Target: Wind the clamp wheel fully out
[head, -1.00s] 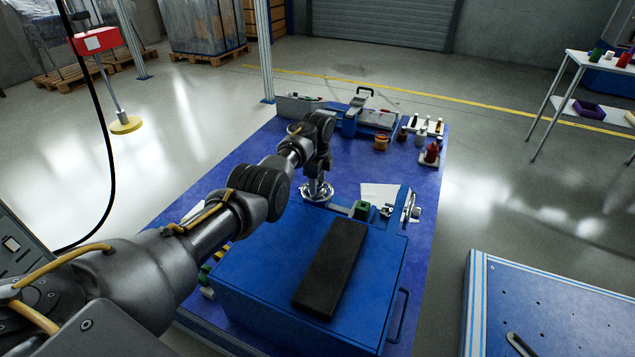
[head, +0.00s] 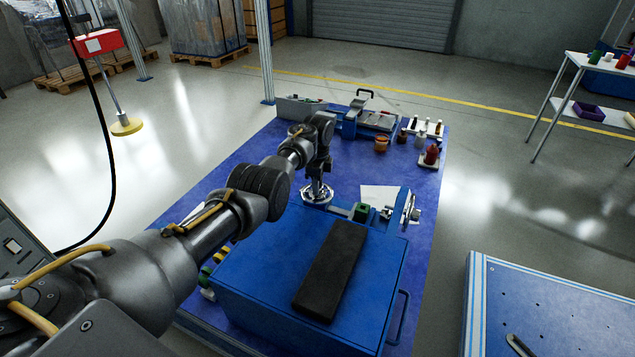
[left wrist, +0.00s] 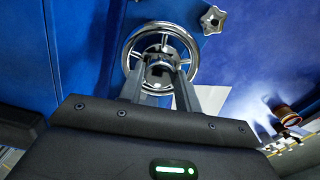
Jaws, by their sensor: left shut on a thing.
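The clamp wheel is a shiny chrome handwheel with spokes; it shows in the head view (head: 317,193) and, from close by, in the left wrist view (left wrist: 188,50). My left gripper (left wrist: 160,72) is over the wheel's middle, its two fingers shut at the hub; the fingers hide part of the hub and lower rim. In the head view my left gripper (head: 318,181) reaches down onto the wheel from above. How far the wheel is wound cannot be told. My right gripper is not in view.
A blue box with a black pad (head: 332,268) stands in front of the wheel. A silver star knob (left wrist: 213,19) sits beside the wheel. A green block (head: 361,211) and a white sheet (head: 378,194) lie to its right. Bottles and tools stand at the table's far end.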

